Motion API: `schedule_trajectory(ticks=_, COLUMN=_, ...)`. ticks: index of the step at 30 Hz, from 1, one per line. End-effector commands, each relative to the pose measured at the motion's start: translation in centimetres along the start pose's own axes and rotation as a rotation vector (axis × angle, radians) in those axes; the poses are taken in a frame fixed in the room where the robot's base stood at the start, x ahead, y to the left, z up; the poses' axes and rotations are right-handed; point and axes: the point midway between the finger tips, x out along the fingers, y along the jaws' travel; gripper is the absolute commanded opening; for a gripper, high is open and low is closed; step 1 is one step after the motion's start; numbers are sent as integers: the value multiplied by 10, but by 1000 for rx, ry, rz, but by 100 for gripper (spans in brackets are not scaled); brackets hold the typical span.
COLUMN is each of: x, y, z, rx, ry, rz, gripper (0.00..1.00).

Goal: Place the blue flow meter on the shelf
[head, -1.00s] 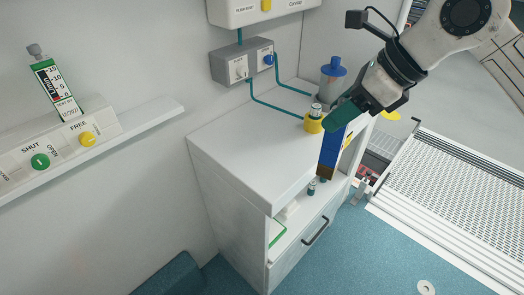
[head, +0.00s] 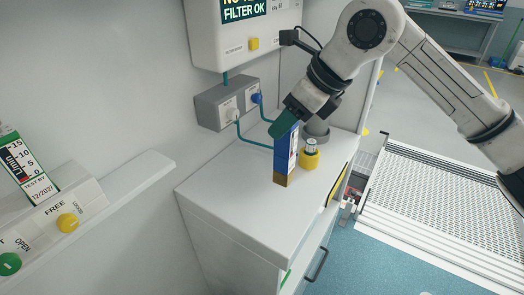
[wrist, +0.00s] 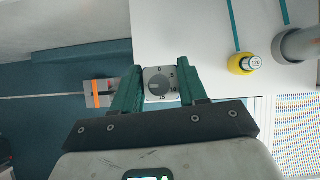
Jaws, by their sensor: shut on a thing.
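The blue flow meter (head: 286,158) is a tall blue block with a pale label and a brown lower end. My gripper (head: 286,122) is shut on its upper end, with green fingers on both sides, and holds it nearly upright over the cabinet top. I cannot tell if its lower end touches the surface. In the wrist view its square top with a grey dial (wrist: 160,87) sits between the fingertips (wrist: 160,82). A white wall shelf (head: 145,176) runs along the left. A green-framed gauge (head: 22,168) and a control strip are at its left end.
The white cabinet top (head: 235,205) is clear in front. A yellow-collared canister (head: 310,158) and a grey cylinder (head: 317,130) stand behind the meter. Teal hoses run from a grey wall box (head: 228,103). A perforated ramp (head: 430,225) lies at right.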

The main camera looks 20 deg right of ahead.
Motion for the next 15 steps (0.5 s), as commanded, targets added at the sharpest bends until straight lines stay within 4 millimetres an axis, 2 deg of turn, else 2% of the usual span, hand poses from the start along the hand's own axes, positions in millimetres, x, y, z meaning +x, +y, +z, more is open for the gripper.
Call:
schedule_trajectory(ticks=6, x=40, y=-27, z=22, rx=2, ry=0, rz=5, gripper=0)
schedule_trajectory(ticks=12, x=79, y=-43, z=21, rx=2, ry=-1, rz=4, gripper=0)
schedule_trajectory(ticks=15, x=90, y=-47, z=22, rx=-1, ry=-2, rz=1, gripper=0)
